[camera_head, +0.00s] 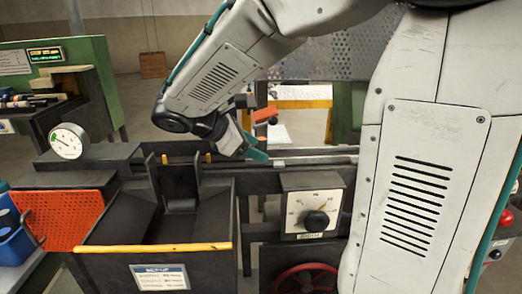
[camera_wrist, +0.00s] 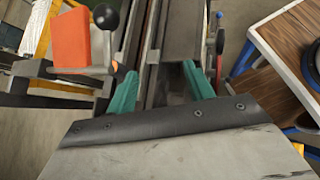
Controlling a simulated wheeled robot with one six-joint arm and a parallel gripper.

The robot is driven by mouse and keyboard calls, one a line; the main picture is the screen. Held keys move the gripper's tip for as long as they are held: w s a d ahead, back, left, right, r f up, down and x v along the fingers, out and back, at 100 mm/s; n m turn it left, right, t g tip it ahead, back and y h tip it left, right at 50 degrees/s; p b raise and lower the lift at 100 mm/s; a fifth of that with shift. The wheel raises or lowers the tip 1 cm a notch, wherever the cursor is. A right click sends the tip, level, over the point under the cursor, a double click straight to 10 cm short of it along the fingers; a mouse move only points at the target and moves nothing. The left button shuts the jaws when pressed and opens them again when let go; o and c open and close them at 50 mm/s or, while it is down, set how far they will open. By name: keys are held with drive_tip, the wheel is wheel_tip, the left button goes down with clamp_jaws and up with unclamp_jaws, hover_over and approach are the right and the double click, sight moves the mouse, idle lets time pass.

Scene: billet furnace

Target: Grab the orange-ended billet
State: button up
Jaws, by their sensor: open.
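My gripper (camera_head: 254,148) hangs above the dark rail of the bench in the head view, partly hidden by my own arm. In the wrist view its two teal fingers (camera_wrist: 160,85) are spread apart, with nothing held between them. Dark rails run beyond and below the fingers. I cannot make out an orange-ended billet for certain. Several dark rods (camera_head: 30,100) lie in the green machine at the far left of the head view, but their end colours are too small to tell. An orange block (camera_wrist: 70,40) stands left of the fingers in the wrist view.
A dark bin (camera_head: 155,248) with a yellow front edge stands in front of the rail. A dial box (camera_head: 312,205), a round gauge (camera_head: 69,142) and an orange mesh panel (camera_head: 60,217) are nearby. A black-knobbed lever (camera_wrist: 106,17) rises left of the fingers. A wooden-topped table (camera_wrist: 290,45) is at right.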

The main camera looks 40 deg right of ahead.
sight(262, 149)
drive_tip(key=w+n+h, duration=0.1)
drive_tip(key=w, duration=0.1)
drive_tip(key=w+n+h, duration=0.1)
drive_tip(key=w+n, duration=0.1)
drive_tip(key=w, duration=0.1)
drive_tip(key=w+f+n+t+h, duration=0.1)
drive_tip(key=w, duration=0.2)
drive_tip(key=shift+d, duration=0.1)
drive_tip(key=x, duration=0.7)
drive_tip(key=shift+r, duration=0.1)
clamp_jaws()
